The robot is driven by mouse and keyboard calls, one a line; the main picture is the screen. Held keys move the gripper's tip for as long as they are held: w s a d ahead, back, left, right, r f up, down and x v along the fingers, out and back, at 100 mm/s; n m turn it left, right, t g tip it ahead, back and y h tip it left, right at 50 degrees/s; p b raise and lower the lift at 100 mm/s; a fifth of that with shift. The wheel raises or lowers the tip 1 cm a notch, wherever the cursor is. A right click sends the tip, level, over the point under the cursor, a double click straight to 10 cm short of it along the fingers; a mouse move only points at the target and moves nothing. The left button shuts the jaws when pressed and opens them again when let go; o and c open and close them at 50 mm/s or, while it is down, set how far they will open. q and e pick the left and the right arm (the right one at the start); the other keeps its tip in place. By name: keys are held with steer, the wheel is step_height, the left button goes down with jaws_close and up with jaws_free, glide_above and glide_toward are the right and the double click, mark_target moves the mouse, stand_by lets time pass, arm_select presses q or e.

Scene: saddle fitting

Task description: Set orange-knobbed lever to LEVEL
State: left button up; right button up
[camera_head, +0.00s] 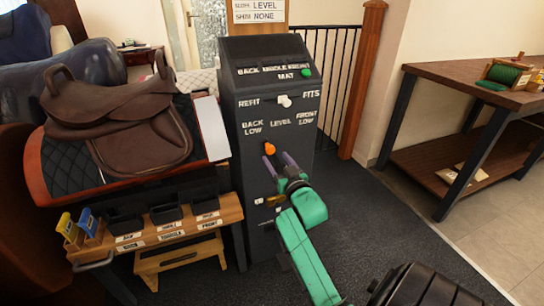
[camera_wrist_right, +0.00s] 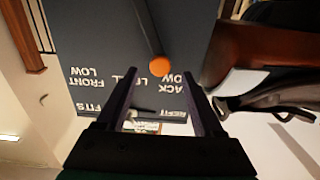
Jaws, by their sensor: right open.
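The lever's orange knob (camera_head: 270,148) is on the front of the dark console (camera_head: 240,150), below the labels BACK LOW, LEVEL and FRONT LOW. In the right wrist view, which is upside down, the orange knob (camera_wrist_right: 159,66) sits at the end of a thin dark lever (camera_wrist_right: 146,25). The lever leans off straight, with the knob between LEVEL and BACK LOW. My right gripper (camera_head: 279,161) is just below the knob. Its fingers (camera_wrist_right: 160,82) are open, with the knob ahead of the gap; I cannot tell whether they touch it. My left gripper is not in view.
A white-knobbed lever (camera_head: 285,101) sits higher, between REFIT and FITS. A brown saddle (camera_head: 130,130) rests on a stand at left, above small black bins (camera_head: 165,213). A wooden bench (camera_head: 440,75) stands at right.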

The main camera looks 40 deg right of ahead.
mark_target(271, 152)
steer(key=x, duration=0.3)
steer(key=shift+w+d, duration=0.1)
steer(key=shift+w, duration=0.3)
jaws_close()
stand_by(1.1)
